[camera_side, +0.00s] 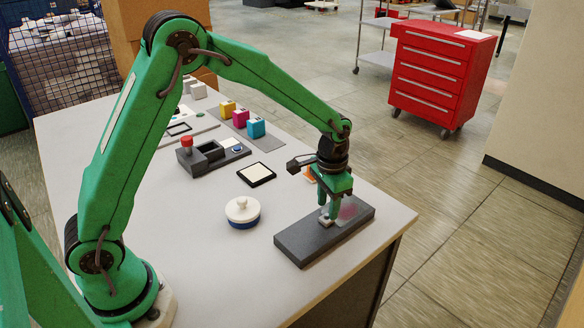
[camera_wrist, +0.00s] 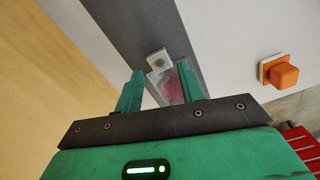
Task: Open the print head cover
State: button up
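A dark grey slab (camera_side: 300,243) lies near the table's right corner. A clear panel with a pink patch (camera_side: 349,211), apparently the print head cover, lies flat on it. A small pale block (camera_wrist: 158,60) with a dark centre sits by the panel's end. My gripper (camera_side: 326,214) points down over the slab. Whether either finger touches the block I cannot tell. The fingers partly hide the panel (camera_wrist: 171,88).
An orange block (camera_wrist: 284,76) stands beside the slab. A white-lidded round pot (camera_side: 242,210), a black-framed pad (camera_side: 256,174) and a grey unit with a red knob (camera_side: 187,144) stand farther left. Coloured cartridges (camera_side: 240,118) are behind. The table's front middle is clear.

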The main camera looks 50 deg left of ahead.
grip_shut()
jog(key=shift+s, duration=0.1)
jog(key=s, duration=1)
jog(key=shift+s+r, duration=0.1)
jog(key=shift+s, duration=0.15)
jog(key=shift+o, duration=1.3)
grip_release()
notch_tip(320, 180, up, 8)
